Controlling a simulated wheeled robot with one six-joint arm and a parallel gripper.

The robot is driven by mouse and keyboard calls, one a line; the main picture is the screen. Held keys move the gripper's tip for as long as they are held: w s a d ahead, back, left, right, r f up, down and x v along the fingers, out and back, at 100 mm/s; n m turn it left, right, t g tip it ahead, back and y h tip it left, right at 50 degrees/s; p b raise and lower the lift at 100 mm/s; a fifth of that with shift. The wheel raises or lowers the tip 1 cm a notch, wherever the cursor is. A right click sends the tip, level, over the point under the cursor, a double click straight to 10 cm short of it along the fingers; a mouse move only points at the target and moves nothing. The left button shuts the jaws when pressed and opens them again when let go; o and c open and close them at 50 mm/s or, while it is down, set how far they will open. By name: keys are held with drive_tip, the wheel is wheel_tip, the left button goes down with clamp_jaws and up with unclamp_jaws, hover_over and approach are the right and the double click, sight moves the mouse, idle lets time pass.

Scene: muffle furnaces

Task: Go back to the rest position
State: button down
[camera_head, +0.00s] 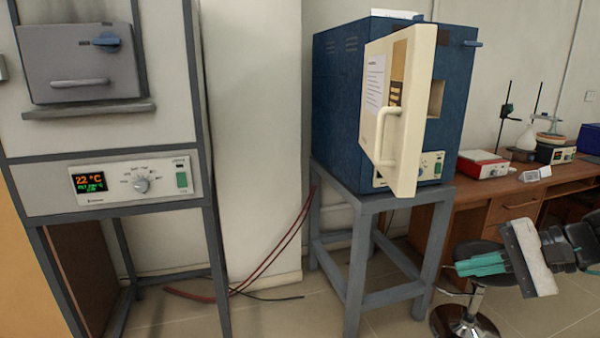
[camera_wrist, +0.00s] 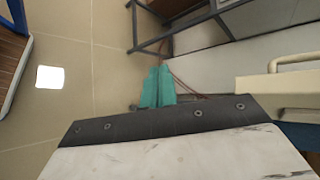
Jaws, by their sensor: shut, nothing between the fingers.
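My gripper (camera_head: 480,264) shows at the lower right in the head view, in front of the black stool and the desk. Its teal fingers point left and are shut with nothing between them. In the wrist view the teal fingers (camera_wrist: 158,88) are together over the floor. The blue furnace (camera_head: 345,90) stands on a grey metal stand, left of and above my gripper. Its cream door (camera_head: 402,110) is ajar, and part of the opening shows behind it. The door handle (camera_head: 385,130) is apart from my gripper; a cream handle also shows at the right in the wrist view (camera_wrist: 295,62).
A second furnace (camera_head: 80,62) at the left is shut; its panel reads 22 °C. The black stool (camera_head: 470,255) is close to my gripper. A wooden desk (camera_head: 500,190) bears lab devices at the right. Red cables (camera_head: 270,262) run to the floor between the stands.

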drive_tip(key=s+a+r+n+g+h, duration=0.1)
drive_tip(key=s+a+n+g+h, duration=0.2)
drive_tip(key=s+n+h, duration=0.6)
drive_tip(key=shift+s+a+g+h, duration=0.15)
drive_tip(key=shift+s+g+h, duration=0.5)
drive_tip(key=shift+s, duration=2.6)
